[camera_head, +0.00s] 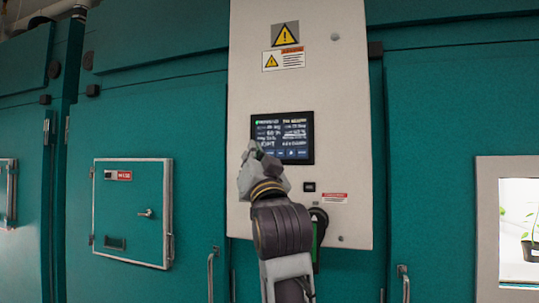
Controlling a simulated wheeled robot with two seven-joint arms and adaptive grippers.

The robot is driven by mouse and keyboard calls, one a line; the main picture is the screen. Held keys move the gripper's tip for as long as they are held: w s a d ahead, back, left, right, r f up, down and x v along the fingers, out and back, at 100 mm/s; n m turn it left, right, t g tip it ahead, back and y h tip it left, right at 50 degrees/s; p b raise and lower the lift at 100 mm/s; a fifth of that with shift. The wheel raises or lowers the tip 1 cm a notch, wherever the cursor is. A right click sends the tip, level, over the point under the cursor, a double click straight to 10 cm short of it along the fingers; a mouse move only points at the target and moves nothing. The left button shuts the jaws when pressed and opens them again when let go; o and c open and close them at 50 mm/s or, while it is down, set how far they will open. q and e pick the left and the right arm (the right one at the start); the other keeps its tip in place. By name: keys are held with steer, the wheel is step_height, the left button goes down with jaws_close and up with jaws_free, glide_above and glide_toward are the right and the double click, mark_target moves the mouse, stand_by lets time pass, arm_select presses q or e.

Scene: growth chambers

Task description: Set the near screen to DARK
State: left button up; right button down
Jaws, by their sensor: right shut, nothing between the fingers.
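The near screen (284,130) is a small dark display with rows of pale text, set in a light grey control panel (345,90). The text is too small to read, so I cannot tell which setting it shows. My right gripper (254,150) is shut and empty, raised in front of the screen's lower left part and hiding that corner. I cannot tell whether its fingertips touch the screen. My left gripper is not in view.
Teal chamber walls (440,110) flank the panel. A small hatch (130,205) with a handle is at the left. A dark rotary handle (318,222) sticks out below the screen, close to my right arm. A lit window (517,225) at the right shows a potted plant.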

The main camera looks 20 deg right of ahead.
mark_target(270, 153)
steer(key=m, duration=1.1)
steer(key=shift+a+r+m, duration=0.15)
steer(key=shift+a+m, duration=0.05)
steer(key=shift+m, duration=0.2)
steer(key=shift+d, duration=0.1)
stand_by(0.4)
steer(key=w+d+p, duration=0.1)
steer(key=w+d, duration=0.3)
steer(key=w, duration=0.3)
steer(key=shift+d+p, duration=0.35)
steer(key=shift+w, duration=0.1)
stand_by(1.4)
